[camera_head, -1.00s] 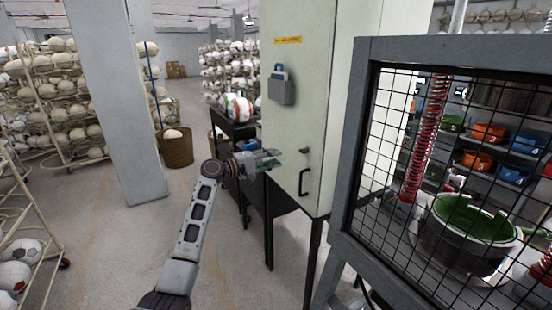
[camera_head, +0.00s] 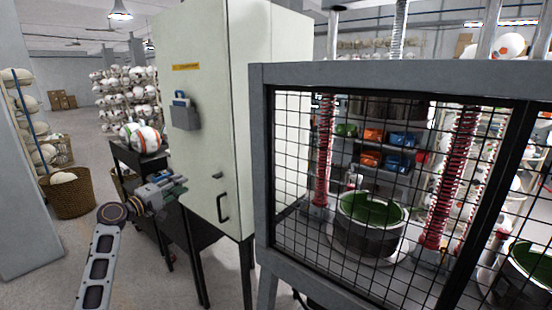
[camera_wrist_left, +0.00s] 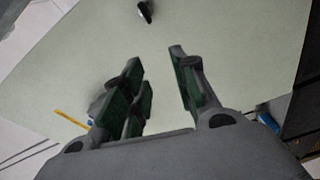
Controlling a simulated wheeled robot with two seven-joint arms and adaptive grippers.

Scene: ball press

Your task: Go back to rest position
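My left gripper (camera_head: 170,185) is in front of the left edge of the pale cabinet (camera_head: 215,130) in the head view, near its black handle (camera_head: 222,207). In the left wrist view its fingers (camera_wrist_left: 160,85) stand apart with nothing between them, and the cabinet door (camera_wrist_left: 225,75) fills the background. A dark knob (camera_wrist_left: 145,11) shows beyond the fingertips, apart from them. The cabinet door looks closed. My right gripper is not in view.
The caged press (camera_head: 258,150) with red springs and a green-lined bowl (camera_head: 370,212) stands at right. Balls (camera_head: 146,139) sit on a black table left of the cabinet. A wicker basket (camera_head: 72,197) and ball racks are farther left. Floor at the left is open.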

